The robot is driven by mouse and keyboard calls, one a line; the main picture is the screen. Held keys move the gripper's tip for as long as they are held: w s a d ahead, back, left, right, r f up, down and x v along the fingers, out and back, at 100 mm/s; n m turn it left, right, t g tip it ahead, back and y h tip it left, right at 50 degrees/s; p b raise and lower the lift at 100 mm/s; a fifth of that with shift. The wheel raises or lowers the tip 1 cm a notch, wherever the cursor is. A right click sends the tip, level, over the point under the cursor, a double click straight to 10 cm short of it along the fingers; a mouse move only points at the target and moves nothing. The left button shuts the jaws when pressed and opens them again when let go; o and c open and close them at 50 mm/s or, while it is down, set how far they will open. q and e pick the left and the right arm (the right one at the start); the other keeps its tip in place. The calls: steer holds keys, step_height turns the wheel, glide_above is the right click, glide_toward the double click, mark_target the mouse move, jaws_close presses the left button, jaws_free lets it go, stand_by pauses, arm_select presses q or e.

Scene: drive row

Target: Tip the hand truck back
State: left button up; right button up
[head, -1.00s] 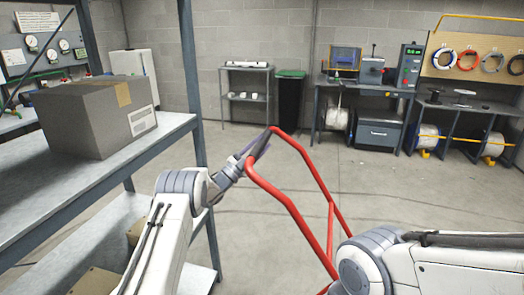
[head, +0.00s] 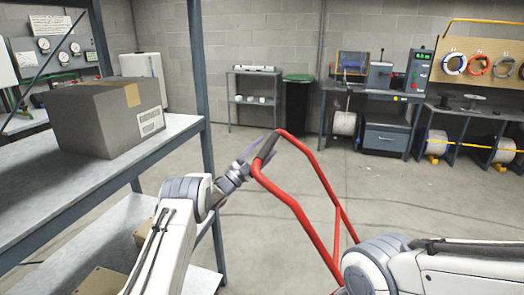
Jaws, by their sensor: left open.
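The hand truck (head: 318,172) shows as a red tube frame with a looped handle at the middle of the head view. A dark grip covers the left end of its crossbar. Its lower part is hidden by my right arm and the picture's bottom edge. My left gripper (head: 252,153) is open at the left side of the handle, close to the dark grip. I cannot tell whether its fingers touch the bar. My right arm crosses the lower right, and its gripper is out of view.
A metal shelf (head: 165,143) with a cardboard box (head: 108,115) stands close on the left. Clear concrete floor (head: 400,200) lies beyond the hand truck. A black bin (head: 297,103), a small rack (head: 254,97) and workbenches (head: 385,133) line the back wall.

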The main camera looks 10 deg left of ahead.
arm_select(q)
steer(key=v, duration=1)
steer(key=shift+a+f+b, duration=0.15)
steer(key=shift+a+b, duration=0.05)
steer(key=shift+b, duration=0.25)
